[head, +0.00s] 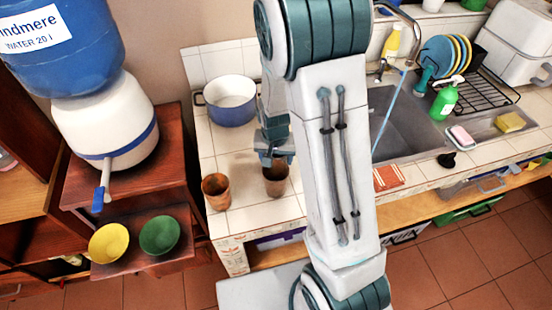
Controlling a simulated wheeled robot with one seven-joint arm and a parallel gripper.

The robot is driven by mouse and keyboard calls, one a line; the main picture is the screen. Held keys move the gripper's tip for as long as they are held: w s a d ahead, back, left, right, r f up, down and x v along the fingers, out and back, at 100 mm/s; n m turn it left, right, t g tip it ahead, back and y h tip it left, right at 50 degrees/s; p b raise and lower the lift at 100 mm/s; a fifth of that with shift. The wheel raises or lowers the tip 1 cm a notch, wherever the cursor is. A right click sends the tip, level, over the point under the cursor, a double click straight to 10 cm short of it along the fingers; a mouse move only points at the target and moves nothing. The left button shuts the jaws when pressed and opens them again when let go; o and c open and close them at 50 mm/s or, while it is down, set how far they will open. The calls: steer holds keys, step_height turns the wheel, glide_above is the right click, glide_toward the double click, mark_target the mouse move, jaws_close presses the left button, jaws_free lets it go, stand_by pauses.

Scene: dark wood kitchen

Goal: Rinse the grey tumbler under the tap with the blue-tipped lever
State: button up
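Two brown cups stand on the white tiled counter: a lighter brown one (215,192) near the left edge and a darker, greyish-brown one (276,182) to its right. No plainly grey tumbler shows. My gripper (276,158) is right at the darker cup's rim, pointing down. I cannot tell whether its fingers hold the cup. The water dispenser's tap (104,180) has a blue-tipped lever (98,200) and sits on the white base at left. The sink tap (408,25) is at the upper right, with a thin pale blue line, apparently running water, below it.
A blue pot (230,102) stands behind the cups. Yellow (109,243) and green (160,236) bowls sit on the lower shelf beneath the dispenser. My arm hides the middle of the counter and part of the sink (405,125). A dish rack (482,95) stands at right.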

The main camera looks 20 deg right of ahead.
steer(key=shift+r, duration=0.15)
steer(key=shift+r, duration=0.65)
step_height(320, 180, up, 2)
steer(key=shift+r+b, duration=0.15)
steer(key=shift+b, duration=0.3)
steer(key=w+d+r+b, duration=0.2)
steer(key=d+r, duration=0.5)
steer(key=d, duration=0.4)
steer(key=shift+w, duration=0.85)
